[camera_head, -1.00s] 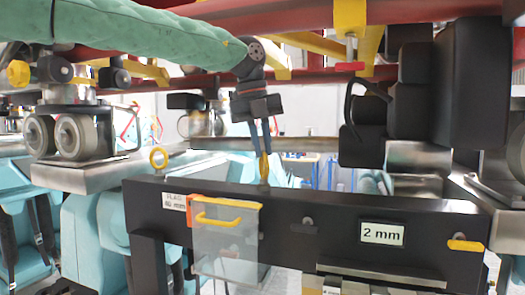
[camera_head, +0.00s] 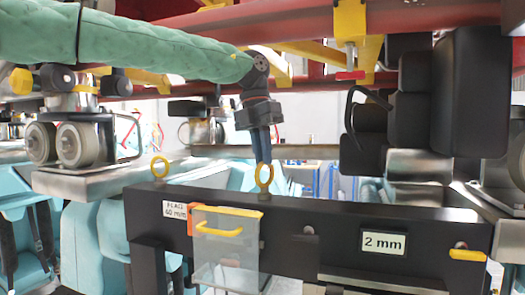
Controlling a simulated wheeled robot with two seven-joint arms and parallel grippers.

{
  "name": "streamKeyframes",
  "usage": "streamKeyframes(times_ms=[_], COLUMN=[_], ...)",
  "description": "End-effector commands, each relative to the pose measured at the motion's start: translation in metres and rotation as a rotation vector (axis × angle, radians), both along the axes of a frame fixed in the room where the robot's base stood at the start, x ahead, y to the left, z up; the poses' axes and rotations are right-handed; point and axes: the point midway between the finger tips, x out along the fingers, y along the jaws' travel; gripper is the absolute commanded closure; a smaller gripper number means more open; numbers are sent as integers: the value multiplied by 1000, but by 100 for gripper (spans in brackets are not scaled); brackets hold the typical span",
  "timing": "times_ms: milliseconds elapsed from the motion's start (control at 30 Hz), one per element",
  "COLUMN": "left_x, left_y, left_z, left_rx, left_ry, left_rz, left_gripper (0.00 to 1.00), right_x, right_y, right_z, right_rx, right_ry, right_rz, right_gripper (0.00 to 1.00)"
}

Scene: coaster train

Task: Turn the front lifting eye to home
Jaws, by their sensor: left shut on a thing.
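Two yellow lifting eyes stand on top of the black beam (camera_head: 340,222). The nearer lifting eye (camera_head: 264,186), the one at my gripper, sits on a small dark base and its ring shows face-on to the camera. The other lifting eye (camera_head: 159,168) stands farther left and back, also with its ring face-on. My left gripper (camera_head: 262,156) points down from above, shut on the top of the nearer eye. The fingers hide part of the ring's top. My right gripper is not in view.
A clear guard panel with a yellow handle (camera_head: 220,230) hangs on the beam's front, beside a white label. A "2 mm" display (camera_head: 383,242) is to the right. Red rails (camera_head: 420,15) cross above, and black boxes (camera_head: 470,85) hang at the right.

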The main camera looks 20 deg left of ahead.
Motion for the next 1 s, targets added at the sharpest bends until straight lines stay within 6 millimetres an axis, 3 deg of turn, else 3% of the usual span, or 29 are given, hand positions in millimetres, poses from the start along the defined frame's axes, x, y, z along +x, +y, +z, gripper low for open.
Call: streamKeyframes(times_ms=[367,700,1000], left_x=[2,4,5], left_y=[0,-2,-3], left_z=[3,2,2], left_rx=[-1,0,0], left_ry=[-2,-2,0], left_rz=[-355,-678,-950], left_gripper=[100,100,100], right_x=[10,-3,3], right_y=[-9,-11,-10], right_z=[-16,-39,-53], right_rx=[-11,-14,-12], right_ry=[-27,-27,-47], right_rz=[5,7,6], right_gripper=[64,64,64])
